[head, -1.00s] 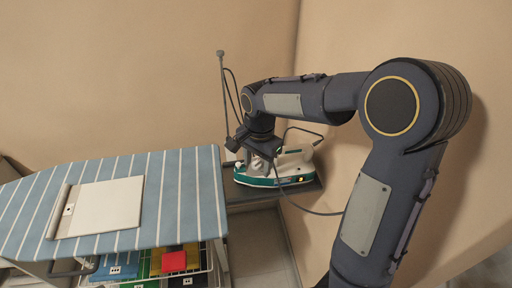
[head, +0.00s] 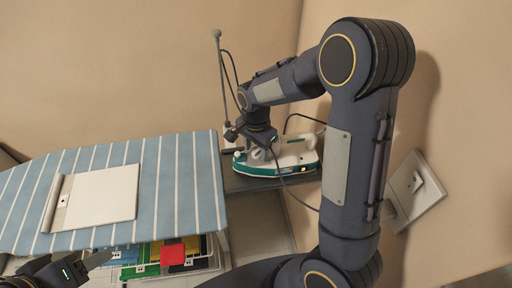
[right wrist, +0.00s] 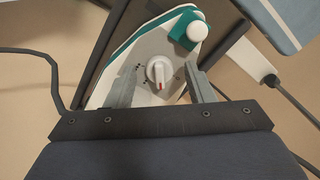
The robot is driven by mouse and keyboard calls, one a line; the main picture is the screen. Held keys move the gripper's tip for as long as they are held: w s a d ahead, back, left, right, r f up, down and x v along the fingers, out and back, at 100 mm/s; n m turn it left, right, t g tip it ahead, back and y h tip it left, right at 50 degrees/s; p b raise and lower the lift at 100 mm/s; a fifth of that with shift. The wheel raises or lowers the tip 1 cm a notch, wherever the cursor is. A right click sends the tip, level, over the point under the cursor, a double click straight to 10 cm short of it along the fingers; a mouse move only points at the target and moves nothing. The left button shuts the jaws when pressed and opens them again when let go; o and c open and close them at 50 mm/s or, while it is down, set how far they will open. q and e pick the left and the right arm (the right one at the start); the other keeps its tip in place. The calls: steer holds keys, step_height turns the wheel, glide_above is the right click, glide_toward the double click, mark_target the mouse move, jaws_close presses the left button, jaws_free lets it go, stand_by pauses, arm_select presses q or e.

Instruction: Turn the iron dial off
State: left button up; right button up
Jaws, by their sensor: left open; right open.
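The iron (head: 290,165), white with a teal base and a small orange light at its side, rests on a dark shelf beside the ironing board. In the right wrist view the iron (right wrist: 150,50) shows its white dial (right wrist: 159,72) with a red mark toward the bottom of the picture. My right gripper (right wrist: 160,85) is open, with one finger on each side of the dial; I cannot tell whether they touch it. In the head view this gripper (head: 255,150) is over the iron. My left gripper (head: 88,264) is open at the lower left, in front of the ironing board.
The blue striped ironing board (head: 180,180) carries a white folding panel (head: 100,200). A thin cord pole (head: 222,80) stands behind the iron. A wall switch (head: 416,190) is at the right.

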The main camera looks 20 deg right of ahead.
steer(key=shift+f, duration=0.25)
steer(key=c, duration=0.9)
steer(key=shift+c, duration=0.2)
steer(key=shift+n, duration=0.4)
steer(key=n+b, duration=0.1)
steer(key=n, duration=0.3)
steer(key=shift+s+d+n+b, duration=0.1)
steer(key=shift+n+b, duration=0.2)
steer(key=shift+b, duration=0.05)
steer(key=shift+n+b, duration=0.5)
steer(key=shift+n, duration=1.8)
